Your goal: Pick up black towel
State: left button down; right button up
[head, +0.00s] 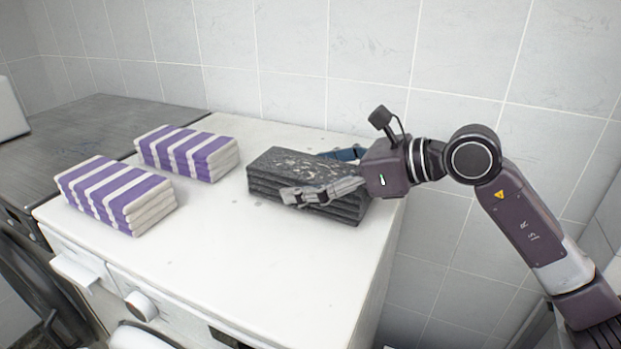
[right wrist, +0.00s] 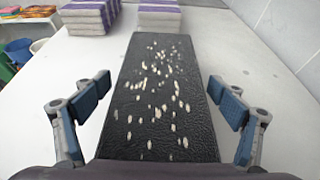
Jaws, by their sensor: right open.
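The black towel (head: 305,182) is a folded dark stack with pale specks on top. It lies on the white top of the washing machine, toward its right side. My right gripper (head: 322,173) reaches in from the right with one finger on each side of the towel. In the right wrist view the towel (right wrist: 155,95) runs lengthwise between the two open fingers of the right gripper (right wrist: 168,105), with a gap on both sides. My left gripper is not in view.
Two purple and white striped towel stacks (head: 115,195) (head: 187,152) lie to the left on the white machine top (head: 240,260). A dark grey-topped machine (head: 90,125) stands further left. A tiled wall (head: 300,60) rises close behind. The front middle of the top is clear.

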jog(key=c, duration=1.2)
jog(key=shift+c, duration=0.9)
jog(key=shift+r, duration=0.15)
